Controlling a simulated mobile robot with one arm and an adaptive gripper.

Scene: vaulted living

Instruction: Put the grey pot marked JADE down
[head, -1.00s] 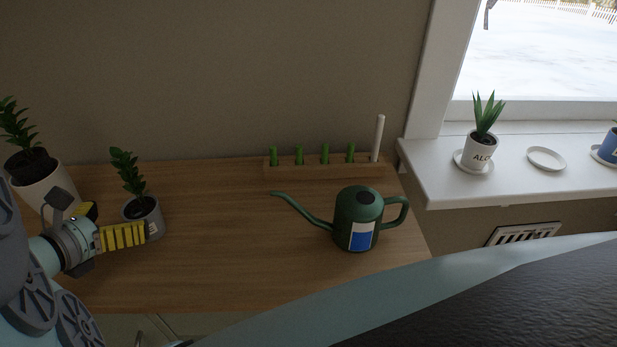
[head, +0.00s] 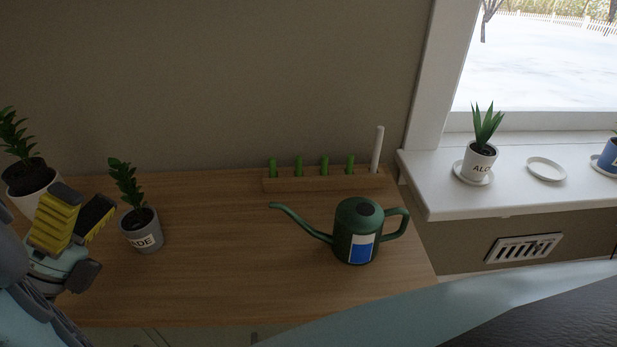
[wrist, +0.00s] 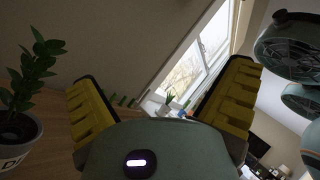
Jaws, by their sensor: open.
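The grey pot marked JADE (head: 143,233) stands upright on the wooden table, with a leafy green plant in it. Only the end of its label, "ADE", is readable in the head view.
A green watering can (head: 357,232) stands on the wooden table (head: 230,270). A wooden rack (head: 320,183) with green pegs lies behind. A white pot with a plant (head: 32,186) is at far left. The windowsill holds an ALOE pot (head: 479,158) and an empty saucer (head: 546,169).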

